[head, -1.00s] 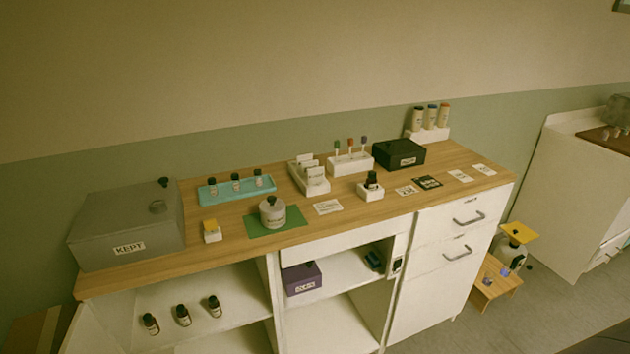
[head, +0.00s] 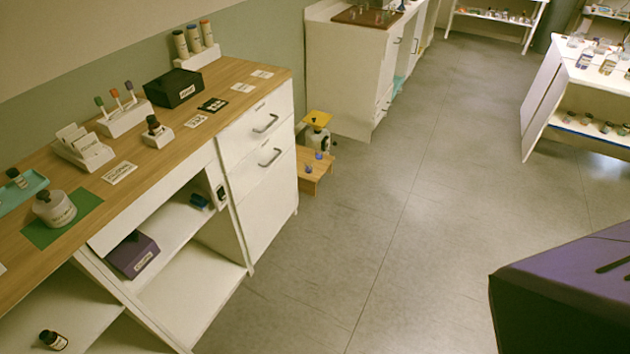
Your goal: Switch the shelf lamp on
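I cannot make out a lit lamp on the open shelf (head: 180,222) under the wooden counter. A small dark and white fitting, perhaps a switch (head: 221,193), sits on the upright at the shelf's right end, beside the drawers. Its position, on or off, is too small to tell. A small dark blue object (head: 199,201) lies on the shelf just left of it. A purple labelled box (head: 133,255) stands on the shelf further left. Neither of my grippers is in view.
The counter (head: 150,160) holds a black box (head: 174,88), a lidded jar (head: 54,208) and racks. A low wooden stool (head: 315,170) stands right of the drawers. The grey floor (head: 400,220) is open; a large purple-topped block (head: 570,285) is at lower right.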

